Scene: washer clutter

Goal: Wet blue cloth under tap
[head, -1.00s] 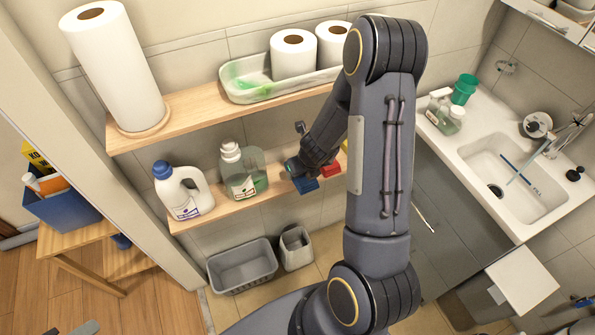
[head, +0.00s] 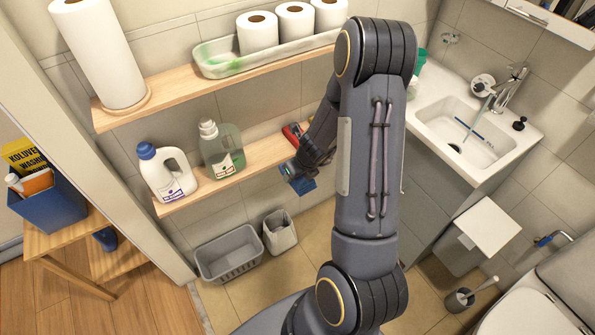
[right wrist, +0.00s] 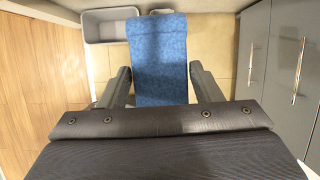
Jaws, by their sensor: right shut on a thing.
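My right gripper (head: 290,172) is shut on the blue cloth (head: 302,186), just in front of the lower shelf edge. In the right wrist view the blue cloth (right wrist: 160,58) looks like a flat textured rectangle extending out between the two fingers (right wrist: 160,88). The tap (head: 512,88) stands at the back of the white sink (head: 425,112) on the right, well away from the cloth. I cannot tell whether water runs. My left gripper is out of view.
The lower shelf (head: 238,178) holds a white detergent bottle (head: 165,175), a clear green bottle (head: 222,150) and a red object (head: 292,132). A grey basket (head: 230,260) and small bin (head: 279,232) stand below. A thin blue stick (head: 472,128) crosses the sink.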

